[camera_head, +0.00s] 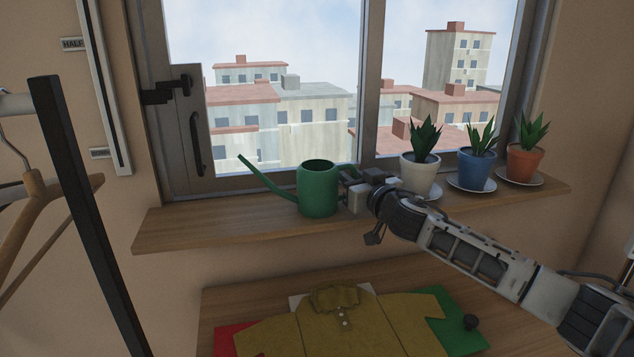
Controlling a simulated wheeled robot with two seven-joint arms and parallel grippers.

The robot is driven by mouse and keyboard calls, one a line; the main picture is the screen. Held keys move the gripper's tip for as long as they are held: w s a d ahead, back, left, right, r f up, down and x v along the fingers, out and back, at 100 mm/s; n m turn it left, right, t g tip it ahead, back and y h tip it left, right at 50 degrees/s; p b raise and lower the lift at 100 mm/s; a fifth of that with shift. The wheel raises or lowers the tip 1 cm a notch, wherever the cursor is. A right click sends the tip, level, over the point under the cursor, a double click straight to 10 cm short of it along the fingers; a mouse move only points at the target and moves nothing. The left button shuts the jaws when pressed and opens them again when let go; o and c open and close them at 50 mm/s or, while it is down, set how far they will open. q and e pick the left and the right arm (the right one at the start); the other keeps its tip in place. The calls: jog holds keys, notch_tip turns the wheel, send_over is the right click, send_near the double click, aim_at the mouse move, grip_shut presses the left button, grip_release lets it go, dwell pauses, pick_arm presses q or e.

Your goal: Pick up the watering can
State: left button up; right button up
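A green watering can (317,190) stands upright on the wooden window sill, its long spout pointing up to the left. My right gripper (352,189) is at the can's right side, by its handle, with the arm coming in from the right. The gripper hides most of the handle. I cannot tell whether the fingers are open or closed around it. My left gripper is not in view.
Three potted plants stand right of the gripper: a white pot (420,177) close behind it, a blue pot (474,169) and an orange pot (524,163). A table below holds an olive shirt (345,325). A dark rack post (85,210) stands at left.

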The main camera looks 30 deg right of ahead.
jog(key=shift+w, duration=0.6)
grip_shut()
jog(key=shift+r, duration=0.15)
